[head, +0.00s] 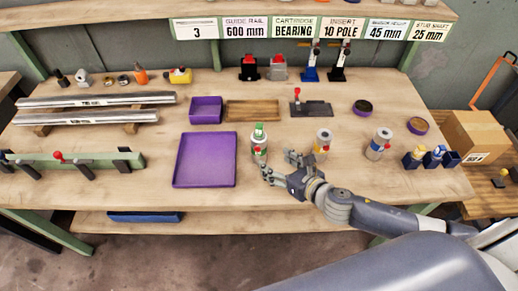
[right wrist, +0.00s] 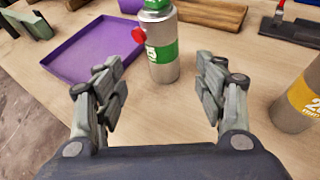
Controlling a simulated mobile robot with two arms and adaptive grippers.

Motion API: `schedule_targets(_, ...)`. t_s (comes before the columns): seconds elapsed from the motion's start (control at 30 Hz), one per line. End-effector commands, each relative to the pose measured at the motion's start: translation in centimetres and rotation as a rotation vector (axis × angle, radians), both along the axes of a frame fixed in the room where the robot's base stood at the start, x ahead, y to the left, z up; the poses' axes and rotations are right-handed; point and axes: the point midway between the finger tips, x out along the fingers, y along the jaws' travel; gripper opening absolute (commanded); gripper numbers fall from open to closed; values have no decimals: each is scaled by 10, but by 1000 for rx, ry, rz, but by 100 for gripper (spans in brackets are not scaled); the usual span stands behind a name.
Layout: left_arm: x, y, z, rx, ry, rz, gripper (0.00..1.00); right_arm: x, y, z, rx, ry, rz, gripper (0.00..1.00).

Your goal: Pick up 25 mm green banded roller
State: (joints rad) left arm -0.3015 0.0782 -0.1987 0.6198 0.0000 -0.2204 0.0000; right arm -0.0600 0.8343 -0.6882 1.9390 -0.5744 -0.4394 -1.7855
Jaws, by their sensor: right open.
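The green banded roller (head: 259,143) stands upright on the bench, just right of the large purple tray. It is a grey cylinder with a green band, a green top and a small red knob on its side. In the right wrist view the roller (right wrist: 162,50) stands beyond and between my fingertips. My right gripper (head: 278,164) is open and empty, close in front of and to the right of the roller. Its two fingers also show in the right wrist view (right wrist: 160,85), apart from the roller. My left gripper is not in view.
A yellow banded roller (head: 322,145) and a blue banded roller (head: 379,144) stand to the right. The large purple tray (head: 180,182) is empty. The bench front is clear.

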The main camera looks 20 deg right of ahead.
Motion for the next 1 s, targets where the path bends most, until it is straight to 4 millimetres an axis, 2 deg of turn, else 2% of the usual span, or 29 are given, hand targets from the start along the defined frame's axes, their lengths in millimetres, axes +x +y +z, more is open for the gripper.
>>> schedule_targets(0.13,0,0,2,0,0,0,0,8,2,-4,-59,-23,47,64)
schedule_targets(0.4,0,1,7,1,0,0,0,42,14,-18,-55,-21,44,64)
schedule_targets(0.67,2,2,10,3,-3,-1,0,56,17,-24,-54,-20,43,64)
schedule_targets(1.0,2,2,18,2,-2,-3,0,91,25,-40,-52,-19,41,64)
